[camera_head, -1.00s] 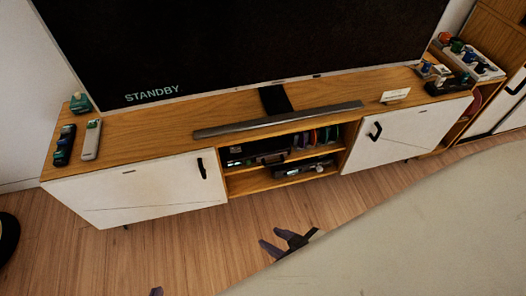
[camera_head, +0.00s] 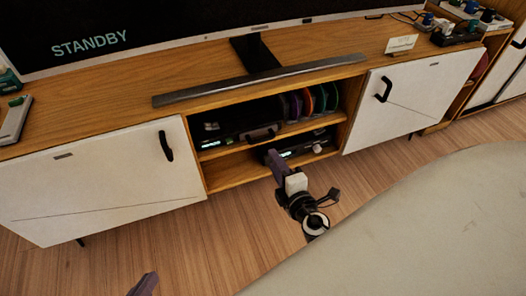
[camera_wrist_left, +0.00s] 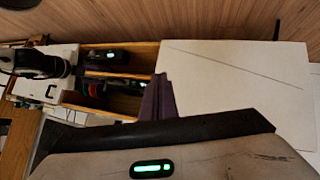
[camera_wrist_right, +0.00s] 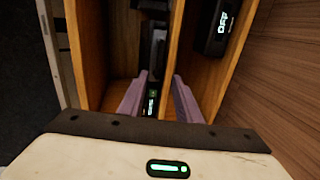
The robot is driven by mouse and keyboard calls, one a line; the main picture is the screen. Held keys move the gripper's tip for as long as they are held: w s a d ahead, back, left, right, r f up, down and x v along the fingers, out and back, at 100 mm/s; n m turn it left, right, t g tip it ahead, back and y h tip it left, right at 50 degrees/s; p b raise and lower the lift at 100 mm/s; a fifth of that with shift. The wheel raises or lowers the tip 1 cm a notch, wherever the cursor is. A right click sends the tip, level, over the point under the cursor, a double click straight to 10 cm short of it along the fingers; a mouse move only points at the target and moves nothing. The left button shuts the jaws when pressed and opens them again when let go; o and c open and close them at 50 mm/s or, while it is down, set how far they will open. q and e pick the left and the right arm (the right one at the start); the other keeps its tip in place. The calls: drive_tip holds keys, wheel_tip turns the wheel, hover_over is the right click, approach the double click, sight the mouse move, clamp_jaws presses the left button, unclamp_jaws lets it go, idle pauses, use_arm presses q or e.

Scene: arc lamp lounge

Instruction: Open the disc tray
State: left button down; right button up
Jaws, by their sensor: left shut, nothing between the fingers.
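Two black devices sit in the cabinet's open middle. The upper device (camera_head: 222,130) has a lit display and a dark handle-like part (camera_head: 262,133) near its front. The lower device (camera_head: 300,148) also has a display, reading OFF in the right wrist view (camera_wrist_right: 222,28). I cannot tell which holds the disc tray; no extended tray is visible. My right gripper (camera_head: 273,160) is in front of the shelves, its purple fingers apart and empty. In the right wrist view the fingers (camera_wrist_right: 160,98) frame the upper device's green display. My left gripper (camera_head: 145,284) is low left, shut and empty (camera_wrist_left: 157,98).
White doors with black handles flank the shelves, left (camera_head: 100,185) and right (camera_head: 415,100). Several colored discs or cases (camera_head: 308,103) stand at the upper shelf's right. A soundbar (camera_head: 260,80) lies on top. A pale rounded surface (camera_head: 430,220) fills the lower right. Wood floor lies between.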

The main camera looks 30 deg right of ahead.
drive_tip(key=b+x, duration=0.1)
drive_tip(key=x, duration=0.9)
drive_tip(key=shift+w, duration=0.15)
clamp_jaws()
